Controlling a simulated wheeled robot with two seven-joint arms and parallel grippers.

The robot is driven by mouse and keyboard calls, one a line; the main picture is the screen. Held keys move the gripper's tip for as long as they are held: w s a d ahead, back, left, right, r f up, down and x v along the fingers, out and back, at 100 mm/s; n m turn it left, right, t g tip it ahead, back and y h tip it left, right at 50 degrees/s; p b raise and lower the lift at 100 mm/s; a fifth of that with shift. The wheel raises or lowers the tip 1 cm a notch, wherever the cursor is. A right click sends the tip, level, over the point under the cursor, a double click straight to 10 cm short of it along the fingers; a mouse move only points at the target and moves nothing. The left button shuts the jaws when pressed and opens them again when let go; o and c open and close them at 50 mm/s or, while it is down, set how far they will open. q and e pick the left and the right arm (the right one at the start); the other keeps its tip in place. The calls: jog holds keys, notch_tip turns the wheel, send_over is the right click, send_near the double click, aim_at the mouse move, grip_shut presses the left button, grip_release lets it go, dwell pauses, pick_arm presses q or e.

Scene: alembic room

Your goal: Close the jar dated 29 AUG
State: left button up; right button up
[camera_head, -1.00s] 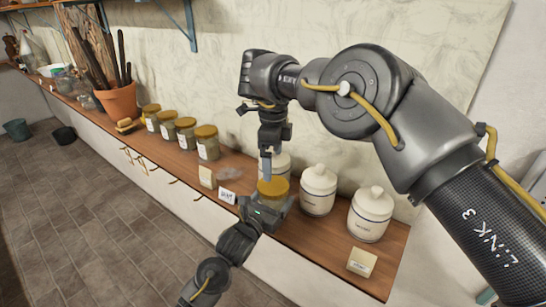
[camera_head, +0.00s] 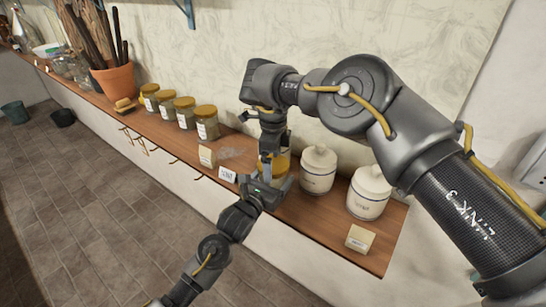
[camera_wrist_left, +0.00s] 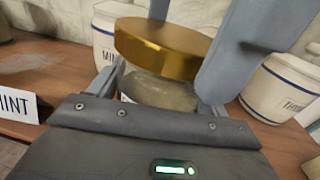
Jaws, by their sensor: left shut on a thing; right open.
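A glass jar with greenish-yellow contents (camera_wrist_left: 160,92) and a gold lid (camera_wrist_left: 160,46) shows in the left wrist view. The lid sits at the jar's mouth and looks slightly tilted; I cannot tell whether it is seated. My left gripper (camera_head: 268,187) is shut around the jar's body near the shelf's front edge. My right gripper (camera_head: 271,160) points down from above, open, with its grey fingers on either side of the lid. Contact with the lid is unclear. The jar's label is mostly hidden and its date is unreadable.
White canisters (camera_head: 318,170) (camera_head: 369,192) stand to the right; another is behind the jar. Several gold-lidded jars (camera_head: 206,122) line the wooden shelf (camera_head: 300,222) to the left. A MINT card (camera_wrist_left: 16,103) and small cream blocks (camera_head: 360,238) stand near the front edge.

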jog(key=shift+c, duration=0.2)
jog(key=c, duration=1)
jog(key=m, duration=1.3)
jog(key=shift+m, duration=0.4)
jog(key=m, duration=1.3)
jog(key=shift+m, duration=0.4)
jog(key=o, duration=1.1)
jog(key=shift+c, duration=0.2)
